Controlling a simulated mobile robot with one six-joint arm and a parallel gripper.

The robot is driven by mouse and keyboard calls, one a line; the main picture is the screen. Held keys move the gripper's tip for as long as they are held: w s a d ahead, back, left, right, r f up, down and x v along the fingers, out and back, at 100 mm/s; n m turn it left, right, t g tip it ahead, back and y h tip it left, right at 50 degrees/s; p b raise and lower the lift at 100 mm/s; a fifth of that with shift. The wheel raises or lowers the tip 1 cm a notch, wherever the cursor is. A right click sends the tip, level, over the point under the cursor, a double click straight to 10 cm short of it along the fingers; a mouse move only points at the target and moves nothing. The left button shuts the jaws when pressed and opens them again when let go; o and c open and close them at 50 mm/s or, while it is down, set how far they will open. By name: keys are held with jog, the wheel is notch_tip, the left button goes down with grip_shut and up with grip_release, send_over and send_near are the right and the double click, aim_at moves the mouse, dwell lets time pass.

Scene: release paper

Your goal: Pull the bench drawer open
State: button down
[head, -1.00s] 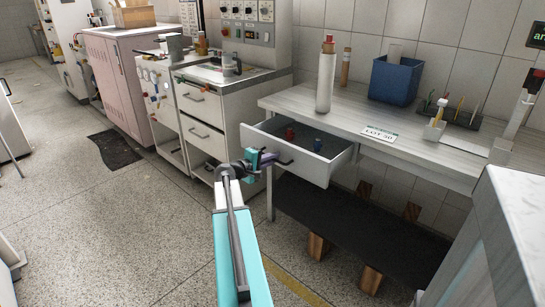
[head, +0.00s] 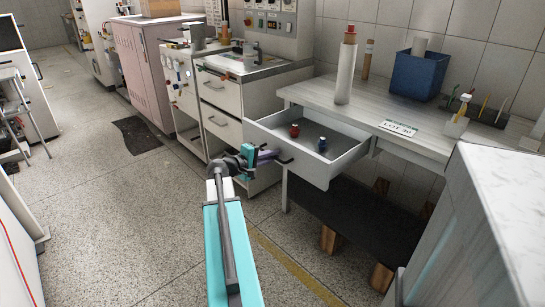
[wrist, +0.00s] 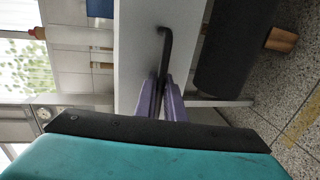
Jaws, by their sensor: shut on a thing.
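The bench drawer (head: 300,150) is pulled out from under the workbench (head: 370,115). It holds a red item (head: 294,130) and a blue item (head: 322,144). My gripper (head: 282,158) is at the drawer's front. In the wrist view my gripper's purple fingers (wrist: 163,100) are shut on the dark bar handle (wrist: 166,50) of the white drawer front (wrist: 138,45). The exact contact at the fingertips is small in the head view.
A white-topped counter (head: 500,200) stands close at the right. A cabinet with drawers (head: 222,124) stands left of the bench. The speckled floor (head: 120,220) at the left is open.

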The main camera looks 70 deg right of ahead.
jog(key=shift+d+r, duration=0.1)
jog(key=c, duration=1.8)
grip_release()
jog(key=shift+c, duration=0.2)
jog(key=v, duration=1.3)
jog(key=shift+w+a+p, duration=0.3)
jog(key=shift+a, duration=0.05)
